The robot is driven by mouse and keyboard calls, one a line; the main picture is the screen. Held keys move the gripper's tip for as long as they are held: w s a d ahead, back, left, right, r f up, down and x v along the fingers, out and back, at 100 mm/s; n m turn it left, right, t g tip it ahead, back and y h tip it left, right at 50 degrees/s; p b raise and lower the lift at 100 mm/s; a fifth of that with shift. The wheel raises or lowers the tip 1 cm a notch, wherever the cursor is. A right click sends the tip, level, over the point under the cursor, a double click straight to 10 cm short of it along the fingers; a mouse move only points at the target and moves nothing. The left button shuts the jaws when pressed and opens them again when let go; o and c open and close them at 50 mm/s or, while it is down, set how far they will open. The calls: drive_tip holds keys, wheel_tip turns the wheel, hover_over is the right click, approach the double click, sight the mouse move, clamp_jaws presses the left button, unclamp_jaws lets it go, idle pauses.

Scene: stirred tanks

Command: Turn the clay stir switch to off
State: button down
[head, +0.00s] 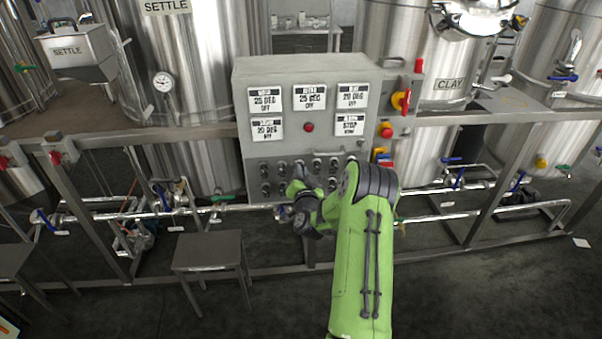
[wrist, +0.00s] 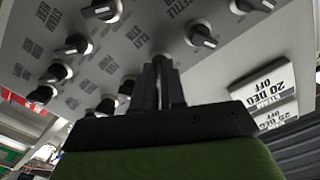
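The grey control panel (head: 308,130) carries rows of black rotary switches along its lower face. My gripper (head: 301,172) is up against this lower part, in front of the switches. In the wrist view the panel is upside down, and the black fingers of my gripper (wrist: 162,66) point at its face, close together. A dark switch knob seems to lie right at the fingertips; the fingers hide most of it, and I cannot tell whether they grip it. Another switch (wrist: 201,36) stands beside them.
Display plates (head: 309,97) sit on the upper panel, with a red-and-yellow main switch (head: 400,101) at its right side. Steel rails (head: 180,134) and pipes run beside the panel. A small table (head: 208,251) stands at front left.

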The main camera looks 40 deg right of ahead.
idle(0.4)
drive_tip(key=n+b, duration=1.1)
drive_tip(key=b, duration=0.3)
drive_tip(key=shift+f+n, duration=0.1)
drive_tip(key=shift+n, duration=0.3)
drive_tip(key=c, duration=1.2)
unclamp_jaws()
